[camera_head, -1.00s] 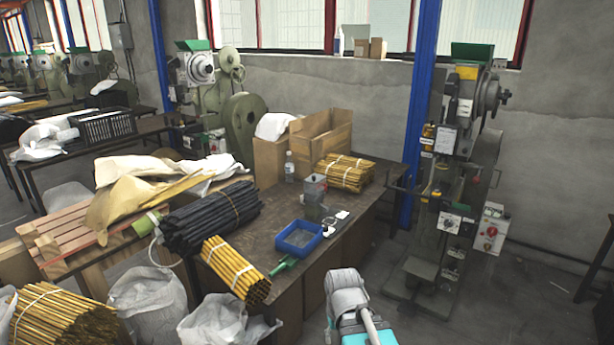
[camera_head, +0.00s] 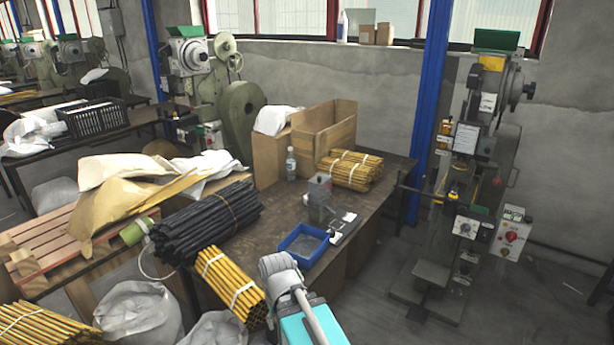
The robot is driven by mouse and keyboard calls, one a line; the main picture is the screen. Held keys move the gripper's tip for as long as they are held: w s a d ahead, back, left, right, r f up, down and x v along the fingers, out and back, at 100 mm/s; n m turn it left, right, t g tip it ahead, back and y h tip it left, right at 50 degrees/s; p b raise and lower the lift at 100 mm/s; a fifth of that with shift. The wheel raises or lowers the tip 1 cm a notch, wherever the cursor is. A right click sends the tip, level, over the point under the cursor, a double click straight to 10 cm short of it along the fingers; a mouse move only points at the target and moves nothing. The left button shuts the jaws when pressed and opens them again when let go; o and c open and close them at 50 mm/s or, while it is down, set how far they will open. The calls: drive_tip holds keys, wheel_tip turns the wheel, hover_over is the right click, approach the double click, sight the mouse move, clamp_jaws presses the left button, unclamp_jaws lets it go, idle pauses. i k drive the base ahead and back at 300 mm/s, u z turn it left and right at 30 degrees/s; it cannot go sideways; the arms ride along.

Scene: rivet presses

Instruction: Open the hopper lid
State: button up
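The nearest rivet press (camera_head: 465,200) stands on the floor at the right. A dark green box-shaped hopper (camera_head: 497,40) sits at its very top, near the window. Its lid cannot be told apart at this size, nor whether it is open or shut. A second press (camera_head: 213,90) at the back left carries a similar green hopper (camera_head: 186,31). My arm, grey and teal, rises from the bottom middle in front of the bench, well below and left of the nearest press's hopper. My gripper's fingers do not show.
A bench (camera_head: 270,207) holds a blue tray (camera_head: 303,246), cardboard boxes (camera_head: 325,127), a bottle (camera_head: 291,163) and bundled rods (camera_head: 350,168). White sacks (camera_head: 140,315) stand at the lower left. A blue column (camera_head: 428,110) rises left of the nearest press. Some floor (camera_head: 380,320) between bench and press is clear.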

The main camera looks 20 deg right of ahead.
sight(320, 179)
drive_tip(key=z, duration=0.15)
drive_tip(key=i, duration=0.85)
drive_tip(key=z, duration=0.6)
